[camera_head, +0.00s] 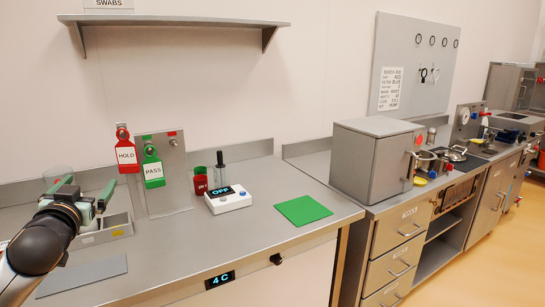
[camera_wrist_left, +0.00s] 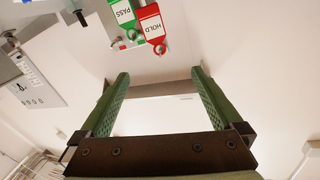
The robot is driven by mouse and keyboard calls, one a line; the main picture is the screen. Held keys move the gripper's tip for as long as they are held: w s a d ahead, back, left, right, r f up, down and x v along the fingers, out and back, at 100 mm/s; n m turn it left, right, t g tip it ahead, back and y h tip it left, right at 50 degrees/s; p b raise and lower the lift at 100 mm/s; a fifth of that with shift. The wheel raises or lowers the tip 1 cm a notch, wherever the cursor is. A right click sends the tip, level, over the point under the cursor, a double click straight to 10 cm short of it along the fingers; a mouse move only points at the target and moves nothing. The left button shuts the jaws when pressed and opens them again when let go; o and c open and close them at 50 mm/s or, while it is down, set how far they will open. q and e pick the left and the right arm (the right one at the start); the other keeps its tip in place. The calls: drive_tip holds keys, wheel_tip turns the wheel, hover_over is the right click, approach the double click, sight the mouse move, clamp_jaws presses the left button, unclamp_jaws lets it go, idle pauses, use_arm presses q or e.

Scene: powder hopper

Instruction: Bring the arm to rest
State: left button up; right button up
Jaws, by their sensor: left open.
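My left gripper (camera_head: 95,198) is at the left of the head view, above the left end of the steel bench, near a small grey tray (camera_head: 104,230). Its two green fingers are open with nothing between them. In the left wrist view the open fingers (camera_wrist_left: 160,85) point toward the wall and the underside of a shelf. A red HOLD tag (camera_head: 126,152) and a green PASS tag (camera_head: 153,168) hang to the right of the gripper, apart from it. Both tags also show at the top of the left wrist view. My right gripper is in neither view.
A white device reading OFF (camera_head: 228,200), a red container (camera_head: 200,181) and a green mat (camera_head: 303,210) are on the bench (camera_head: 255,240). A wall shelf (camera_head: 180,20) is above. A grey cabinet (camera_head: 370,160) stands further right. The front middle of the bench is clear.

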use_arm(q)
drive_tip(key=s+d+f+m+g+h+p, duration=0.1)
drive_tip(key=s+d+f+g+h, duration=0.3)
drive_tip(key=f, duration=0.6)
drive_tip(key=s+d+f+m+t, duration=0.15)
drive_tip(key=d+f, duration=0.35)
drive_tip(key=f, duration=0.5)
drive_tip(key=s+d+f+m+g+h+p, duration=0.15)
drive_tip(key=s+d+f, duration=0.3)
drive_tip(key=f, duration=0.55)
drive_tip(key=s+d+f+g, duration=0.2)
drive_tip(key=s+d+f, duration=0.2)
drive_tip(key=s+f, duration=0.3)
drive_tip(key=s+d+f+n+g+h+p, duration=0.1)
drive_tip(key=s+d+f, duration=0.3)
drive_tip(key=s+f, duration=0.4)
drive_tip(key=s+g, duration=0.1)
drive_tip(key=s, duration=0.6)
drive_tip(key=shift+d, duration=0.15)
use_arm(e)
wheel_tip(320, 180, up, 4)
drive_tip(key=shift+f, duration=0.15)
